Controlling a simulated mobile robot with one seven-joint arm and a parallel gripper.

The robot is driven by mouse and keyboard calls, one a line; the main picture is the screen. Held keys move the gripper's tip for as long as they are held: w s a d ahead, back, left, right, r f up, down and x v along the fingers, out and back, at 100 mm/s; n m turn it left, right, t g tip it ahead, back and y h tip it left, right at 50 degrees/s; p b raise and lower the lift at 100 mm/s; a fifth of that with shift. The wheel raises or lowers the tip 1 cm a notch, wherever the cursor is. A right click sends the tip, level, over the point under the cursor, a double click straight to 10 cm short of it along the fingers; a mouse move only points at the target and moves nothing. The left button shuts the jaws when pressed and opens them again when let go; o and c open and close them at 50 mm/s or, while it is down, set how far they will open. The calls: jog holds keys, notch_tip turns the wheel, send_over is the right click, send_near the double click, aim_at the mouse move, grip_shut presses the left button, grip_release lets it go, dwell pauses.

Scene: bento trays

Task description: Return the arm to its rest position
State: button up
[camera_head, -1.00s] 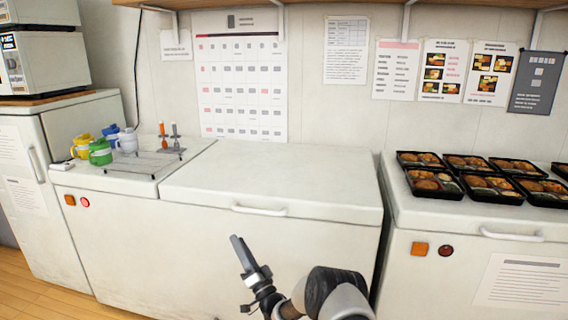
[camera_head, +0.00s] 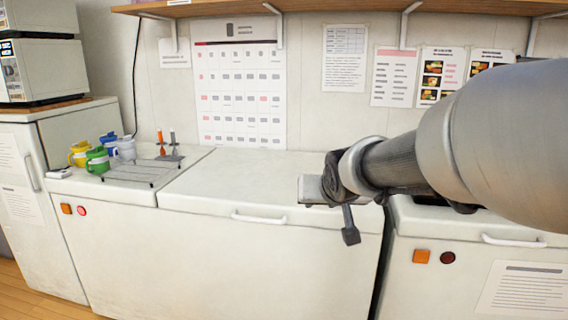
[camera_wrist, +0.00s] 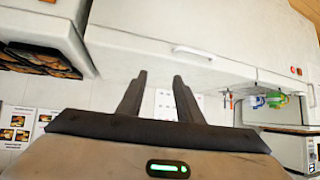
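My arm (camera_head: 480,150) reaches in from the right of the head view, in front of the right freezer. Its end, my gripper (camera_wrist: 160,76), is in front of the middle freezer's right end. In the wrist view its two dark fingers stand apart with nothing between them, so it is open and empty. In the head view the end is seen from the side, and the finger gap cannot be made out.
The middle chest freezer (camera_head: 240,185) has a bare lid. Coloured mugs (camera_head: 97,159) and a wire rack (camera_head: 140,172) stand at left. My arm hides most of the black bento trays; some show in the wrist view (camera_wrist: 40,62). A shelf (camera_head: 330,8) runs above.

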jog(key=s+d+f+g+h, duration=0.1)
jog(key=s+d+f+g, duration=0.15)
jog(key=s, duration=1.15)
jog(key=s+d+f+g, duration=0.2)
jog(key=s+d, duration=0.1)
jog(key=s, duration=1)
notch_tip(320, 180, up, 25)
jog(key=p, duration=2.4)
jog(key=shift+s+a+f+p, duration=0.2)
jog(key=shift+s+p, duration=0.2)
jog(key=shift+s, duration=0.05)
jog(key=shift+g, duration=0.25)
